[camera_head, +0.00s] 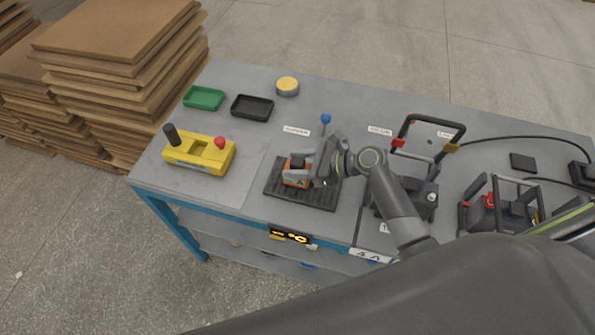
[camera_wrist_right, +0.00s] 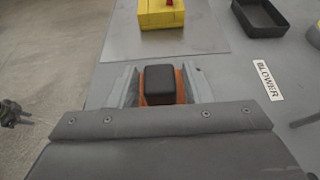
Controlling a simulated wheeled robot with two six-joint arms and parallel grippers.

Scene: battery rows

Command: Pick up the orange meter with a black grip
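The orange meter (camera_head: 296,179) has a black grip (camera_head: 297,162) on top and sits on a dark ribbed mat (camera_head: 303,197) on the bench. My right gripper (camera_head: 316,165) is at the meter's right side in the head view, partly covering it. In the right wrist view, the black grip (camera_wrist_right: 159,84) shows between the two spread fingers of my right gripper (camera_wrist_right: 160,92). Strips of the orange body (camera_wrist_right: 180,86) show between the grip and the fingers, so the gripper looks open. Finger contact with the lower body cannot be told. My left gripper is not in view.
A yellow box (camera_head: 199,154) with a red button stands to the left. Green (camera_head: 204,97) and black (camera_head: 252,107) trays and a yellow-topped round tin (camera_head: 287,86) lie behind. Black-handled devices (camera_head: 428,135) and cables crowd the right. Stacked boards (camera_head: 115,50) stand beyond the left edge.

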